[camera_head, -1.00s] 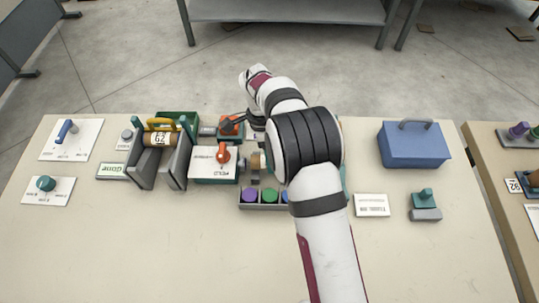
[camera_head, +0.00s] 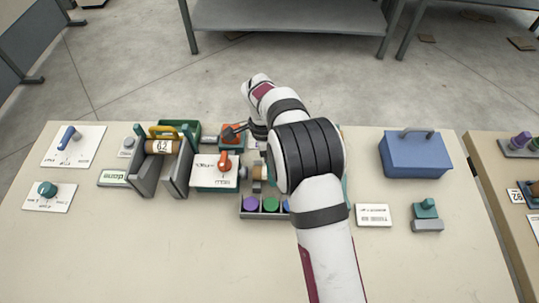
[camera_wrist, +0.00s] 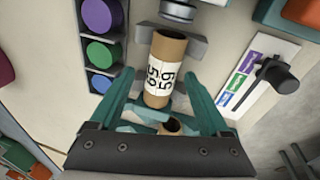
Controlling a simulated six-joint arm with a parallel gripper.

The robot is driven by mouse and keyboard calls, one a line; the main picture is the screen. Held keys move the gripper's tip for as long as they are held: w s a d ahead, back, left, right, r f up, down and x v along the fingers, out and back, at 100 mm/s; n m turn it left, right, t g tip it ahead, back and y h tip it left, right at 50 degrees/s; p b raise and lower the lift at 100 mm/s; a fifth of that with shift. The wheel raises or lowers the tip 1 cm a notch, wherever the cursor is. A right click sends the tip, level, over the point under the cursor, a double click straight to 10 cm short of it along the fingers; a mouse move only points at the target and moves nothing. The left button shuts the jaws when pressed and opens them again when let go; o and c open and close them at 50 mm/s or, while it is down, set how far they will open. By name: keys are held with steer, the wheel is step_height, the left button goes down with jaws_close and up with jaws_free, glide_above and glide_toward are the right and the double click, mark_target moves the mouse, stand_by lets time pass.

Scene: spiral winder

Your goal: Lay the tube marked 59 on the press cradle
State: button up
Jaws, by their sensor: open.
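The tube marked 59 (camera_wrist: 166,62) is a brown cardboard tube with a white label in the wrist view. It lies over a grey block with raised sides (camera_wrist: 195,46), which looks like a cradle; the exact contact is hidden. My gripper (camera_wrist: 162,82) is open, its teal fingers on either side of the tube's near part, with gaps visible. A second brown tube end (camera_wrist: 172,126) shows beneath the gripper among teal parts.
A tube marked 62 (camera_head: 160,147) sits in a grey stand at left. A tray of coloured caps (camera_head: 265,214) lies beside my arm. A blue box (camera_head: 415,155) stands at right. A round metal part (camera_wrist: 178,10) is just beyond the tube. The table front is clear.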

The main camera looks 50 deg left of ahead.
steer(key=s+v, duration=0.1)
steer(key=v, duration=1.1)
steer(key=w+d+r+y, duration=0.1)
steer(key=w+d+r, duration=0.3)
steer(key=d, duration=0.5)
steer(key=w+d+r+y, duration=0.1)
steer(key=w+d+r, duration=0.1)
steer(key=d+r, duration=0.5)
steer(key=s+d+n+y, duration=0.1)
steer(key=s+d, duration=0.3)
steer(key=d, duration=0.5)
steer(key=s+d, duration=0.4)
steer(key=d, duration=0.4)
steer(key=s+d+f+n+y, duration=0.1)
steer(key=s+d+f, duration=0.3)
steer(key=s, duration=0.5)
steer(key=shift+s+d+f, duration=0.15)
steer(key=shift+d+f, duration=0.2)
steer(key=shift+d, duration=0.55)
